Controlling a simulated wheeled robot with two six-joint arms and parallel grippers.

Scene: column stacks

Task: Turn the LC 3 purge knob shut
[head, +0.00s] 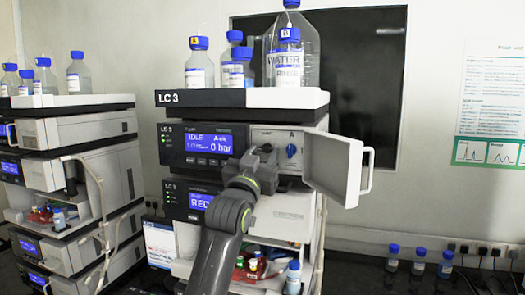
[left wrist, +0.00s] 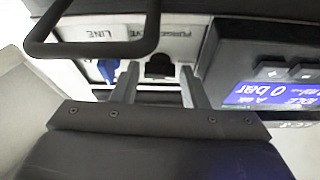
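The LC 3 stack (head: 195,98) stands in the middle of the head view. Its upper module has a recessed panel with a black knob (head: 266,148) and a blue knob (head: 291,151). In the left wrist view, which is upside down, the black knob (left wrist: 159,68) lies under a partly readable purge label, and the blue knob (left wrist: 107,70) is beside it. My left gripper (head: 262,160) is at this panel. In the wrist view its fingers (left wrist: 158,84) are apart, one on each side of the black knob; contact cannot be told. My right gripper is not in view.
A white door (head: 330,168) with a handle stands open right of the panel; the handle (left wrist: 145,42) crosses close in the wrist view. Bottles (head: 198,68) stand on top of the stack. A display (head: 209,143) is left of the panel. Another stack (head: 85,130) stands left.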

